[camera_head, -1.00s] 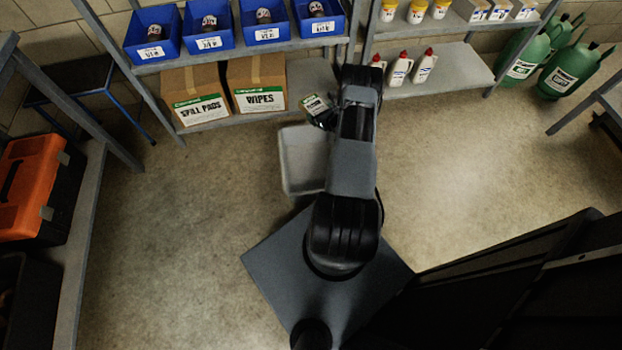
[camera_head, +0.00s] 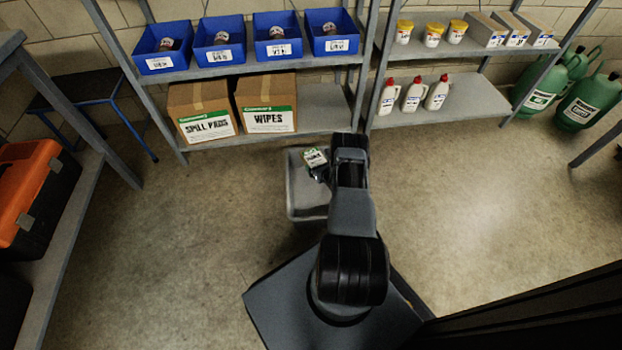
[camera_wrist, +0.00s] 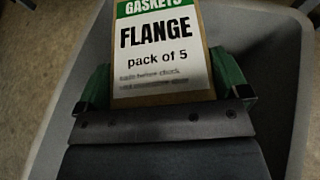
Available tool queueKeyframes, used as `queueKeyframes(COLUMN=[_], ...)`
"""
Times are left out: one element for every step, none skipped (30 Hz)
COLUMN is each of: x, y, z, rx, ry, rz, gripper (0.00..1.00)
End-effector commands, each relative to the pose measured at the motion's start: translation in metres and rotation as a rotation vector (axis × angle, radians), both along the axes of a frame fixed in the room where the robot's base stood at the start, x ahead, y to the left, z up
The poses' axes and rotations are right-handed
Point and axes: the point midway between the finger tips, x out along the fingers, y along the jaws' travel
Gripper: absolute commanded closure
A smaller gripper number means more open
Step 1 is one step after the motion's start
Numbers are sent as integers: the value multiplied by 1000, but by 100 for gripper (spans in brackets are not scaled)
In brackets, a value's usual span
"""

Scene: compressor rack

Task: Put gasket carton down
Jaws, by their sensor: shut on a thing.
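The gasket carton (camera_wrist: 163,50) is a small brown box with a green and white label reading "GASKETS FLANGE pack of 5". It fills the upper middle of the wrist view, and its top edge is cut off. My gripper (camera_wrist: 165,95) is shut on it, with a green-padded finger on each side. In the head view the carton (camera_head: 314,158) shows at the end of my arm, over a grey open bin (camera_head: 292,200). The bin's walls (camera_wrist: 291,70) surround the carton and gripper in the wrist view. I cannot tell whether the carton touches the bin's floor.
A rack behind holds blue bins (camera_head: 218,42), a spill pads carton (camera_head: 202,112) and a wipes carton (camera_head: 266,103). White bottles (camera_head: 412,95) stand on the right rack's lower shelf. An orange toolbox (camera_head: 30,195) lies on a left bench. The floor right of my arm is clear.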

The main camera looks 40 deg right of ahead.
Motion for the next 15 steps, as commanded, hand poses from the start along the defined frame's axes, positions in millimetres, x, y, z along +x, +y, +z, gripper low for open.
queueKeyframes(x=[4,7,9,10,11,13,14,15,15,16,16,16,16,17,18], y=[6,8,11,13,15,16,17,18,19,19,20,20,21,22,24], z=[-12,-16,-20,-22,-24,-26,-27,-28,-29,-29,-29,-30,-32,-33,-36], rx=[-1,0,0,0,0,-1,-1,-1,-1,-1,-1,-1,-1,-1,0], ry=[-1,-2,-2,-1,-2,-2,-3,-3,-3,-3,-3,-3,-2,-2,-2], rz=[4,2,2,2,2,1,1,1,1,1,1,1,1,1,2], gripper=[33,33,33,33,33,33,33,33,33,33,33,33,33,33,33])
